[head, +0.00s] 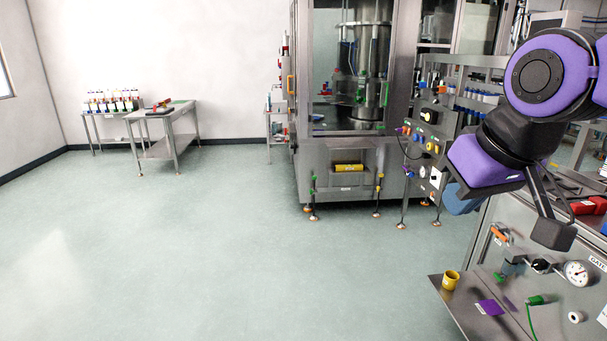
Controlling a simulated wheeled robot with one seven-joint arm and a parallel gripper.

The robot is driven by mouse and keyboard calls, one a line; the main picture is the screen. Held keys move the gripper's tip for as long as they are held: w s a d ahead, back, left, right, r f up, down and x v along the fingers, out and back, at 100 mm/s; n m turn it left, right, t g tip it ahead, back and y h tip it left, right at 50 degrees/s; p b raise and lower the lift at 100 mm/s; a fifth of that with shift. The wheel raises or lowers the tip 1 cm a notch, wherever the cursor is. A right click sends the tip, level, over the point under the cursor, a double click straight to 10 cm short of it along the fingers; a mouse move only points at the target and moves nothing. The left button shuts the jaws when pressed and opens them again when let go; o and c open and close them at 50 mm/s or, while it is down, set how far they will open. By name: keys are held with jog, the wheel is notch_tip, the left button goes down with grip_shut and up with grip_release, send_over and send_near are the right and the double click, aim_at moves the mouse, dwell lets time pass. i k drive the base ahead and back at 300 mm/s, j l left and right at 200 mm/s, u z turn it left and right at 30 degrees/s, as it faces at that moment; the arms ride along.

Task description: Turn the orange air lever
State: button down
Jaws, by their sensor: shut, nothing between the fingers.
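The orange air lever (500,234) is on the upper left part of the grey panel at the lower right of the head view. It is small, and its exact angle is hard to tell. My gripper (552,234) hangs above and to the right of the lever, in front of the panel. It is shut and empty, and a visible gap separates it from the lever in the picture.
A round pressure gauge (577,273) and a black knob (541,265) sit on the panel. A metal shelf (452,307) below holds a yellow cup (451,280). A tall machine (345,190) stands behind. The floor at left is clear.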

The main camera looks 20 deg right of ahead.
aim_at(496, 230)
jog(key=i+z, duration=0.15)
jog(key=i, duration=0.45)
jog(key=i+j+z, duration=0.1)
jog(key=i, duration=0.45)
jog(key=i+j+z, duration=0.15)
jog(key=i, duration=0.4)
jog(key=i+z, duration=0.25)
jog(key=z, duration=0.15)
jog(key=i+z, duration=0.2)
jog(key=z, duration=0.15)
jog(key=i+z, duration=0.25)
jog(key=z, duration=0.15)
jog(key=i+j+z, duration=0.15)
jog(key=z, duration=0.25)
jog(key=i+z, duration=0.25)
jog(key=z, duration=0.2)
jog(key=i+j+z, duration=0.2)
jog(key=z, duration=0.25)
jog(key=k+l, duration=0.15)
jog(key=k+l+u, duration=0.1)
jog(key=k, duration=0.3)
